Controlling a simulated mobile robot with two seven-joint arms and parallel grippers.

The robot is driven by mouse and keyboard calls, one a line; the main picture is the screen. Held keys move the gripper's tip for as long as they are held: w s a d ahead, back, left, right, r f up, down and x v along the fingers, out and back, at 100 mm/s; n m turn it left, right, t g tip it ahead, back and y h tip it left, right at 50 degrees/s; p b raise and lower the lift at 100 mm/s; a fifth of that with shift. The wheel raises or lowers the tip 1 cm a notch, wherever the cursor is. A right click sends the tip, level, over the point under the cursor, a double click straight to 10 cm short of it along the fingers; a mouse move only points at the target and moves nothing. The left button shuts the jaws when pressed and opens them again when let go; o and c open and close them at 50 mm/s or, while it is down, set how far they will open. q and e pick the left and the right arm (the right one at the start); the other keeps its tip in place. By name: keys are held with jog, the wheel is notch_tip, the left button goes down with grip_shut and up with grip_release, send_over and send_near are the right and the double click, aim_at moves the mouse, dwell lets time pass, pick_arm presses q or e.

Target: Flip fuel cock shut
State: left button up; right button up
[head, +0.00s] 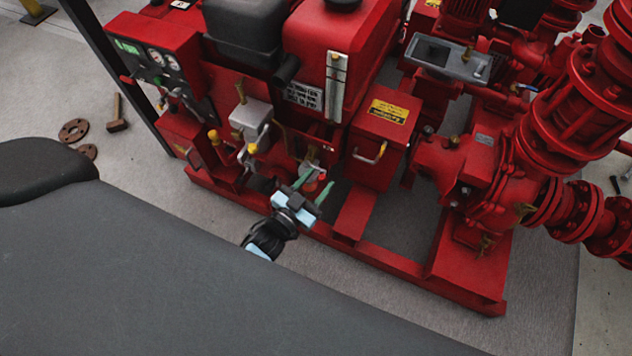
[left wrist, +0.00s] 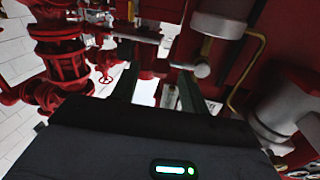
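My left gripper (head: 312,184) is in front of the red pumpset's lower front rail, its two green fingers spread apart with nothing held between them. In the left wrist view the fingers (left wrist: 158,92) stand apart, with red pump parts behind the gap. A small pale metal fitting with a red part (head: 313,171) sits just beyond the fingertips; I cannot tell for sure whether it is the fuel cock. The red tank (head: 318,65) with a sight gauge stands above it. A grey round-ended fitting (left wrist: 203,68) is close to the right finger in the left wrist view. My right gripper is not in view.
A red box (head: 380,145) with a yellow label and handle stands right of the gripper. A grey filter-like housing (head: 252,118) and brass-coloured pipes are to its left. The control panel (head: 155,55) is farther left. The base rail (head: 385,265) runs along the front.

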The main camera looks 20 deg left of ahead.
pick_arm(q)
grip_shut()
jog(key=shift+s+f+m, duration=0.1)
jog(key=shift+f+m, duration=0.25)
jog(key=shift+m, duration=0.35)
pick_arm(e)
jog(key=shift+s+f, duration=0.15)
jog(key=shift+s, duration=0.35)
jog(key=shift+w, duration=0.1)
pick_arm(q)
jog(key=shift+c, duration=1.3)
grip_release()
jog(key=shift+f, duration=0.1)
jog(key=o, duration=0.3)
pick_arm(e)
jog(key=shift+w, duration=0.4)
pick_arm(q)
jog(key=v, duration=0.7)
jog(key=shift+s+a+r+p, duration=0.1)
jog(key=shift+s+r+p, duration=0.1)
jog(key=shift+s+p, duration=0.2)
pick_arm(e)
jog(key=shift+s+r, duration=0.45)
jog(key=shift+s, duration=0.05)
